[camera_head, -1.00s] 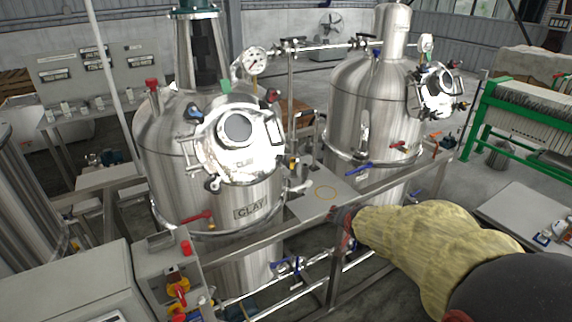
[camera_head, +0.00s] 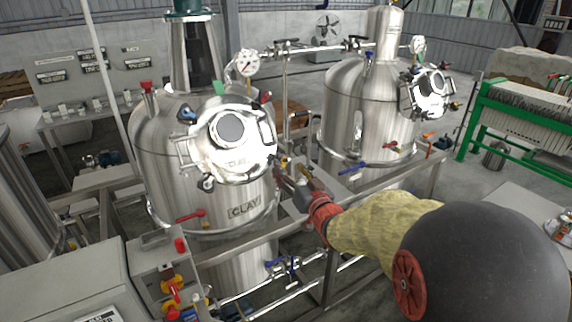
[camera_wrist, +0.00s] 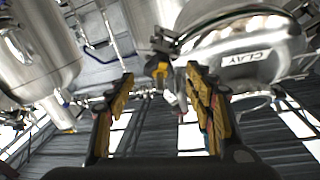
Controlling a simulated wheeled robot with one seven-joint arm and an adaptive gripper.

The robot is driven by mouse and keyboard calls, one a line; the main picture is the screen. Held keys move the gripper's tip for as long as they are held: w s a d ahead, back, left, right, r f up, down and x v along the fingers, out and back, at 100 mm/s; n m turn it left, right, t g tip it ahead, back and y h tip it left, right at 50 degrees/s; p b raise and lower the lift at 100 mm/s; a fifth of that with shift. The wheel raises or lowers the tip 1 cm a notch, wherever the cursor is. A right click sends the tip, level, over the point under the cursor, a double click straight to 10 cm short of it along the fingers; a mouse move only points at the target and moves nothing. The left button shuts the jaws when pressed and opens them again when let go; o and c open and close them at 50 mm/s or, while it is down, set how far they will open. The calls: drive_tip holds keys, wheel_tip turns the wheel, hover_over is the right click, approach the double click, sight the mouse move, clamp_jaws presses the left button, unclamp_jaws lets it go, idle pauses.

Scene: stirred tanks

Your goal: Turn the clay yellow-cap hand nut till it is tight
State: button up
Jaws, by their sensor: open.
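The clay tank (camera_head: 165,150) stands left of centre in the head view. Its round lid (camera_head: 232,150) is ringed by hand nuts with coloured caps. In the wrist view, the yellow-cap hand nut (camera_wrist: 158,69) shows near the middle, left of the lid's CLAY label (camera_wrist: 253,57). My gripper (camera_wrist: 159,82) is open and empty, its two fingers apart, with the yellow cap between and beyond the tips. In the head view my gripper (camera_head: 293,178) is just right of the lid's lower right edge. The nut is hard to make out there.
A second steel tank (camera_head: 350,110) stands to the right, with its own lid (camera_head: 432,93). A metal frame rail (camera_head: 385,180) runs in front of the tanks. A red-handled valve (camera_head: 190,215) is low on the clay tank. A pressure gauge (camera_head: 246,63) stands above.

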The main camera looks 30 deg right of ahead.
sight(285, 162)
drive_tip(key=shift+w+d, duration=0.15)
drive_tip(key=shift+w, duration=1.55)
drive_tip(key=shift+c, duration=0.4)
drive_tip(key=c, duration=1.1)
